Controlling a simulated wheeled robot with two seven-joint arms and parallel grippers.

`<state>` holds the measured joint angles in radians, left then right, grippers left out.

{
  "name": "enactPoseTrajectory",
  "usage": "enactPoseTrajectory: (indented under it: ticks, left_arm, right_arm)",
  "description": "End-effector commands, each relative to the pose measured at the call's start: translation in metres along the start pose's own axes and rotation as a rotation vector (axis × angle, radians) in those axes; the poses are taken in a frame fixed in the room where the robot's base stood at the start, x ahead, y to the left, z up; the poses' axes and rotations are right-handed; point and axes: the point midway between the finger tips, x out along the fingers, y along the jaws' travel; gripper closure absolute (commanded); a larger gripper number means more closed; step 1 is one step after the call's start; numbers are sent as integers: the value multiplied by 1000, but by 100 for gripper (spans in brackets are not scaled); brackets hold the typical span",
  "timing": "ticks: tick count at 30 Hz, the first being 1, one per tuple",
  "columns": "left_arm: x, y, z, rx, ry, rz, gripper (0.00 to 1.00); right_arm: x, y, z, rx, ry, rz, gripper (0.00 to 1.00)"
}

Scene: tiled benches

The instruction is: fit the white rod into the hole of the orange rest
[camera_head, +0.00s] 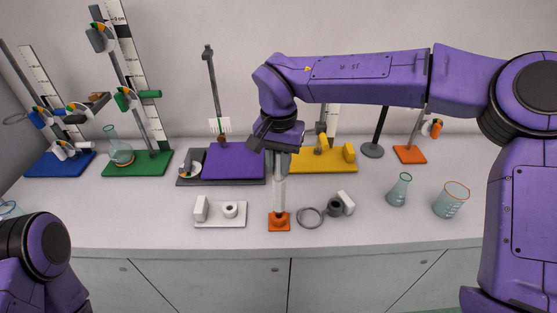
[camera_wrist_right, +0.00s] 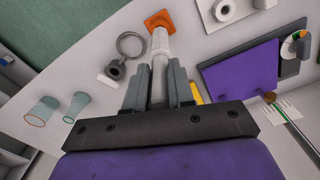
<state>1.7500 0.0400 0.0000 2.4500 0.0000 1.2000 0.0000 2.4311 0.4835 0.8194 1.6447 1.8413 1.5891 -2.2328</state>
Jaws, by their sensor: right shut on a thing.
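The white rod (camera_head: 279,196) is upright in my right gripper (camera_head: 280,158), which is shut on its upper part. It also shows between the fingers of that gripper (camera_wrist_right: 155,82) in the right wrist view (camera_wrist_right: 160,45). The orange rest (camera_head: 279,224) is a small block on the bench, directly below the rod's lower end; it also shows at the top of the right wrist view (camera_wrist_right: 158,17). The rod's lower end meets the rest in the picture and covers its hole, so I cannot tell whether it is inside or just above. My left gripper is out of view.
A white block with a ring-shaped piece (camera_head: 231,209) stands left of the rest. A grey metal ring (camera_head: 309,218) lies close on its right. Several coloured stands, including a purple board (camera_head: 234,160), line the back. The front bench strip is clear.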

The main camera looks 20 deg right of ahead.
Motion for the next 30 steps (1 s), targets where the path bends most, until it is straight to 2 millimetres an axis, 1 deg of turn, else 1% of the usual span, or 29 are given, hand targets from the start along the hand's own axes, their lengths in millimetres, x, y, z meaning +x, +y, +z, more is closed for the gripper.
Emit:
enactPoseTrajectory:
  ticks: [30]
  left_arm:
    - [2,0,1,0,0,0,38]
  right_arm:
    - [26,0,0,-1,0,-1,94]
